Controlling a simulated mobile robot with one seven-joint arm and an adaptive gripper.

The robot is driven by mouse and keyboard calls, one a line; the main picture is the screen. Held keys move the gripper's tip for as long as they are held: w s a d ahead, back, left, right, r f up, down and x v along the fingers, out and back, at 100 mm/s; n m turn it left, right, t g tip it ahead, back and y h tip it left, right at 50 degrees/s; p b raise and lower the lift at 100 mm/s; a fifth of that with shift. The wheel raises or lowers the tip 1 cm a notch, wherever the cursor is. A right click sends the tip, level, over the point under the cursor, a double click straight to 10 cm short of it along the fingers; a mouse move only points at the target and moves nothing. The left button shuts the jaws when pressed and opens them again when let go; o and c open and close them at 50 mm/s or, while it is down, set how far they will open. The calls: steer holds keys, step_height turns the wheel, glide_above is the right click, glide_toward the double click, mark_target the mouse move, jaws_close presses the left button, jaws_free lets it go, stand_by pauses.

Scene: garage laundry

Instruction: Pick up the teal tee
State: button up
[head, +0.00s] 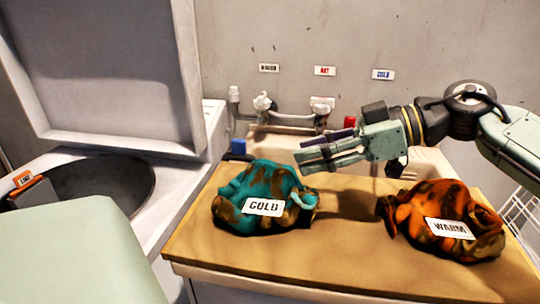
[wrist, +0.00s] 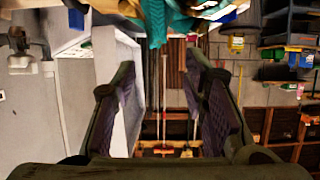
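The teal tee (head: 250,186) is a crumpled teal and brown bundle with a white "COLD" label, lying on the left of the wooden counter (head: 340,262). Part of it shows at the top of the wrist view (wrist: 175,18). My gripper (head: 299,161) is above the counter, just behind and to the right of the teal tee's upper edge, pointing left. In the wrist view the fingers (wrist: 165,90) are spread apart with nothing between them. I cannot tell whether a finger touches the cloth.
An orange and brown bundle labelled "WARM" (head: 437,222) lies on the right of the counter. An open top-loading washer (head: 95,182) stands at left. Taps with a hose (head: 290,118) and a sink edge are behind the counter. Bare counter lies between the bundles.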

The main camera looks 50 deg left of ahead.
mark_target(270, 162)
steer(key=p+x, duration=0.1)
steer(key=x, duration=0.5)
steer(key=shift+a+f, duration=0.25)
steer(key=shift+a, duration=0.05)
jaws_close()
stand_by(0.7)
